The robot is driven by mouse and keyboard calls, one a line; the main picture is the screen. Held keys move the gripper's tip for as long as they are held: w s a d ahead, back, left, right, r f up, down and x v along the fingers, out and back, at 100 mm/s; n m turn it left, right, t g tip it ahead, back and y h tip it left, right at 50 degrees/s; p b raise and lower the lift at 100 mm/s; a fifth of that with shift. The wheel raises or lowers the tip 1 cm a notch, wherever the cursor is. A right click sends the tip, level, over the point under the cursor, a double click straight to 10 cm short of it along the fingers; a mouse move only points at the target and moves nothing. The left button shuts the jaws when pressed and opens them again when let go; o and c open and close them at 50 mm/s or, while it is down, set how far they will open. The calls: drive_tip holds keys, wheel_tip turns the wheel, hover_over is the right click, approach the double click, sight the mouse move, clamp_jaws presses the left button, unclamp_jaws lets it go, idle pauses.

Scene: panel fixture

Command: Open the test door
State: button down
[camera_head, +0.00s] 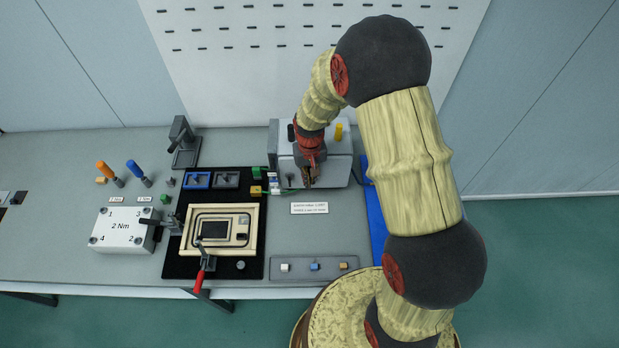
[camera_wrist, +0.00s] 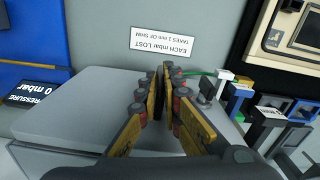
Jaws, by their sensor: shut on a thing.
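A grey box (camera_head: 337,165) stands at the back of the bench, with a yellow knob (camera_head: 339,132) and a dark knob on top. I take its front to bear the test door, but no door outline is clear. My gripper (camera_head: 309,183) points down at the box's front edge. In the wrist view, the two fingers (camera_wrist: 166,82) are nearly together beside the grey box (camera_wrist: 85,105). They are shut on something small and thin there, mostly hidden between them. No open gap shows at the box.
A white label (camera_head: 309,208) lies before the box. Left of it are small blocks (camera_head: 256,173) and a black mat with a cream panel (camera_head: 249,229) and red-handled clamp (camera_head: 201,275). A blue surface (camera_head: 376,215) lies right. A grey tray (camera_head: 314,268) lies in front.

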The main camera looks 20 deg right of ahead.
idle(0.6)
drive_tip(key=s+d+n, duration=0.4)
drive_tip(key=s+n, duration=0.6)
drive_tip(key=s, duration=0.1)
drive_tip(key=s+d+n, duration=0.4)
drive_tip(key=d+n, duration=0.4)
drive_tip(key=d, duration=0.3)
drive_tip(key=shift+s+d+p, duration=0.15)
drive_tip(key=shift+d+p, duration=0.25)
drive_tip(key=shift+p, duration=0.05)
drive_tip(key=c, duration=2)
unclamp_jaws()
drive_tip(key=shift+c, duration=0.2)
drive_tip(key=shift+o, duration=0.4)
drive_tip(key=shift+r, duration=0.1)
